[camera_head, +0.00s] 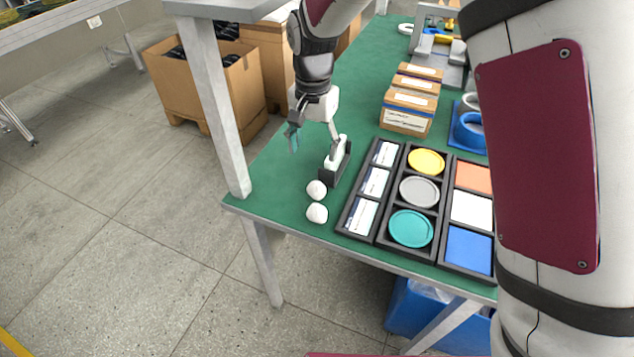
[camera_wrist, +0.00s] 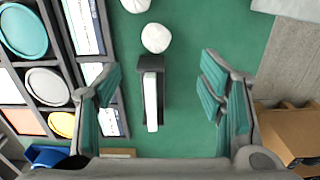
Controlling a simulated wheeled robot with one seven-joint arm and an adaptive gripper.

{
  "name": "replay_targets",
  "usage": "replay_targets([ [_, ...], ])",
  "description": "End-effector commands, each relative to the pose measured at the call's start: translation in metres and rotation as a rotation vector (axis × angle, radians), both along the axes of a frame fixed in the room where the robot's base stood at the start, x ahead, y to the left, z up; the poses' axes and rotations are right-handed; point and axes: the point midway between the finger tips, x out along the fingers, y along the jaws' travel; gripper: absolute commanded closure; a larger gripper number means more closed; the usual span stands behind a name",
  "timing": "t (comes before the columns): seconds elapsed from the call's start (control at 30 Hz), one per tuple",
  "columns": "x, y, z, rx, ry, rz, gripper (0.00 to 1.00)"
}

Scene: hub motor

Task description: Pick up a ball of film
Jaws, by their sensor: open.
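Two white crumpled balls of film lie near the table's front left corner, the farther ball (camera_head: 316,190) just behind the nearer ball (camera_head: 317,212). In the wrist view, one ball (camera_wrist: 156,38) is beyond the fingertips and the other ball (camera_wrist: 135,5) is cut by the top edge. My gripper (camera_head: 315,143) is open and empty above the table, behind the balls in the head view. Its spread teal-padded fingers (camera_wrist: 160,82) show in the wrist view. A black holder with a white piece (camera_wrist: 151,95) appears between them, below the gripper; whether it touches a finger is unclear.
The same black holder (camera_head: 334,165) stands behind and right of the balls. Black trays with labels (camera_head: 373,183), coloured discs (camera_head: 411,229) and coloured squares (camera_head: 468,250) fill the right. Small cardboard boxes (camera_head: 407,112) stand behind. Green tabletop (camera_head: 268,178) left of the balls is clear.

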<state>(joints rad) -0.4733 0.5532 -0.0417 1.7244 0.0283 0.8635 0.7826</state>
Motion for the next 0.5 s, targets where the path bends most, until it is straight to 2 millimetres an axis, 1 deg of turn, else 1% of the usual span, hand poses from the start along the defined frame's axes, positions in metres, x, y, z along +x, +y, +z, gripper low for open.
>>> replay_targets([
  [0.3,-0.001,-0.001,-0.058,-0.002,0.004,0.0,0.37],
  [0.4,-0.001,-0.001,-0.071,-0.001,0.004,0.0,0.37],
  [0.5,-0.001,-0.001,-0.078,0.0,0.002,0.0,0.37],
])
